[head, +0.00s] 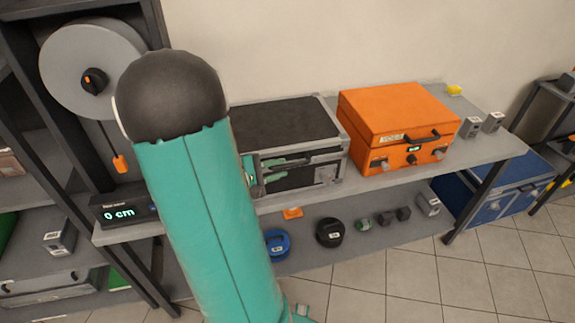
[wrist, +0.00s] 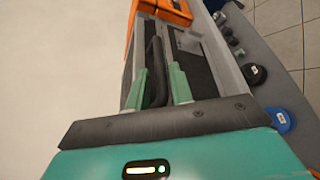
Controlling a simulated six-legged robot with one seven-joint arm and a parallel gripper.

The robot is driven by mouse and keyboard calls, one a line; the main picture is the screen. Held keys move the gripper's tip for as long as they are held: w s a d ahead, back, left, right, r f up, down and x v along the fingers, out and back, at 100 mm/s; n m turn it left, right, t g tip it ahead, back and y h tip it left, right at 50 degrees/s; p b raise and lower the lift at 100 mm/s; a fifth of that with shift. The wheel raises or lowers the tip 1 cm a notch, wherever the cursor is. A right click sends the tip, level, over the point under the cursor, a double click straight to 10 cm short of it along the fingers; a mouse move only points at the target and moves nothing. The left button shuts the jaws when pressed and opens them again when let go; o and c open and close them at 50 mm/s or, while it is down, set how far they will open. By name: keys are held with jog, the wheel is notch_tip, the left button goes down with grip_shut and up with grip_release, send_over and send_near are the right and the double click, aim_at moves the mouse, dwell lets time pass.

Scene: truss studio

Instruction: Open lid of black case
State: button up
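The black case (head: 285,122) with grey metal edges sits on the grey shelf top, left of the orange case, and its lid looks closed. My teal arm hides its left part. My gripper (head: 272,170) is at the front of the case, its green fingers pointing right along it. In the wrist view my gripper (wrist: 157,84) has its fingers apart. A dark handle-like bar (wrist: 154,66) of the case shows between them. I cannot tell whether either finger touches it. The case's latch plate (wrist: 187,40) lies just beyond the fingertips.
An orange case (head: 395,115) stands close on the right. A reel (head: 88,68) and a "0 cm" display (head: 120,212) are at the left. A blue round weight (head: 277,244) and a black one (head: 329,232) lie on the lower shelf. The wall is close behind the case.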

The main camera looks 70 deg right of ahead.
aim_at(283, 167)
jog(key=x, duration=0.4)
grip_shut()
